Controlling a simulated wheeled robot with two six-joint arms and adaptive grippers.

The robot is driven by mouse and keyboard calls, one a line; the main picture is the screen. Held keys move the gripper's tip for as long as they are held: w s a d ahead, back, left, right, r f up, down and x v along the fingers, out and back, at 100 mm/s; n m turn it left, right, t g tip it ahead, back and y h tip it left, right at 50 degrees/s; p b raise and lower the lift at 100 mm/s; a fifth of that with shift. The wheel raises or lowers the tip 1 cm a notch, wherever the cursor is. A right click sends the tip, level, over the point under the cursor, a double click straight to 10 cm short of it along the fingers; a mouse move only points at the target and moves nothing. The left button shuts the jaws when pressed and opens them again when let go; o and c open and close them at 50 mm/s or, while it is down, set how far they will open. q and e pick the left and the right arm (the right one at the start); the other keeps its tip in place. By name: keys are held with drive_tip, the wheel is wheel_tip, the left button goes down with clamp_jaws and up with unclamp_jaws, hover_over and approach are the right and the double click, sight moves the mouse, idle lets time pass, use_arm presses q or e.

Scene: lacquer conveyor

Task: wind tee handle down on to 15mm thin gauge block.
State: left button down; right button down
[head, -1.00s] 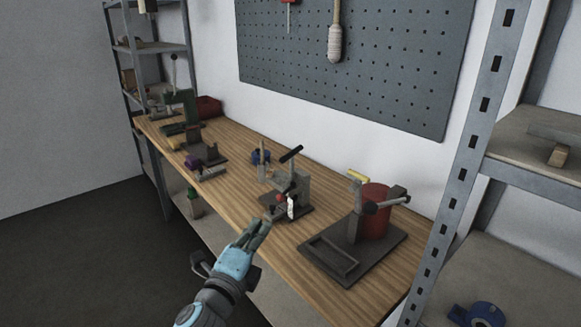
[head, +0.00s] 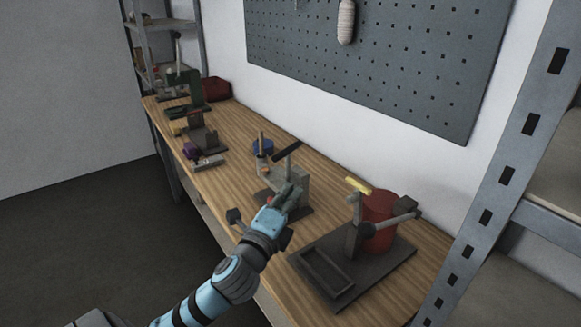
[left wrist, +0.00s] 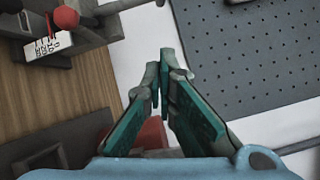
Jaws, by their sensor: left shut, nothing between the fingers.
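A small grey fixture (head: 298,179) stands mid-bench, with a dark bar-shaped handle (head: 287,151), probably the tee handle, tilted above it. My left gripper (head: 290,190) is in front of the fixture, its fingers overlapping it in the head view and hiding its lower front. In the left wrist view the fingers (left wrist: 164,62) are together, with nothing between them. That view shows part of a fixture with a red knob (left wrist: 66,17) and a white marked label (left wrist: 46,46), left of the fingers and apart from them. I cannot make out the 15mm thin gauge block. My right gripper is not in view.
To the right, a dark base plate (head: 379,277) carries a red cylinder (head: 379,212) and a clamp arm. Other fixtures and a red bin (head: 215,89) stand at the far left. Shelf uprights bound the bench's right end.

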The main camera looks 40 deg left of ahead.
sight(286, 169)
use_arm(q)
drive_tip(key=w+a, duration=0.3)
drive_tip(key=w, duration=0.1)
drive_tip(key=w+a+r, duration=0.1)
drive_tip(key=w+a, duration=0.1)
drive_tip(key=shift+w+a+r, duration=0.1)
drive_tip(key=shift+w+a, duration=0.15)
drive_tip(key=shift+a, duration=0.1)
drive_tip(key=shift+w, duration=0.1)
drive_tip(key=shift+s+a+m+h, duration=0.2)
drive_tip(key=shift+m+h, duration=0.1)
drive_tip(key=shift+h, duration=0.1)
drive_tip(key=shift+s+a+m+t+h, duration=0.15)
drive_tip(key=shift+a+m+h, duration=0.1)
drive_tip(key=shift+m+h, duration=0.5)
drive_tip(key=shift+s+a+m+t+h, duration=0.15)
drive_tip(key=shift+a+m+h, duration=0.15)
drive_tip(key=shift+h, duration=0.75)
